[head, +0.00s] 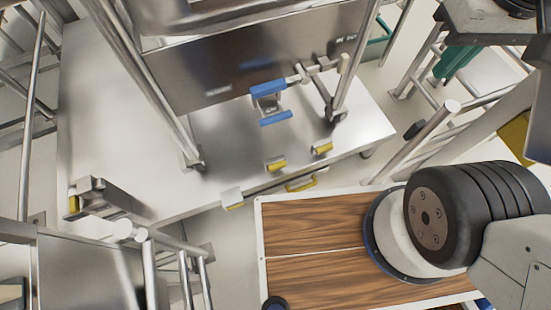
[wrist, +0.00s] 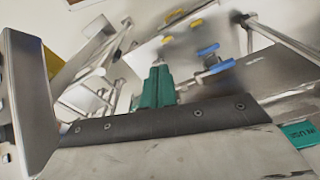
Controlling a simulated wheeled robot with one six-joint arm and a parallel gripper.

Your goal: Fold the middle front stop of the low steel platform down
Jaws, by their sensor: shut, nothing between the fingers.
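The low steel platform (head: 115,130) has several small yellow-marked stops along its front edge. The middle front stop (head: 275,164) appears to stand up from the plate, between the left stop (head: 232,198) and the right stop (head: 321,147). The left stop shows a larger pale face. In the wrist view yellow pieces show at the top, but I cannot tell which is the middle stop. My gripper's teal fingers (wrist: 157,86) are together and empty, well apart from the stops.
A blue handle (head: 275,118) and steel posts stand on the platform behind the stops. A yellow handle (head: 301,184) lies just in front of its edge. A wood-topped deck (head: 310,240) is close in front. Steel frames crowd the upper right.

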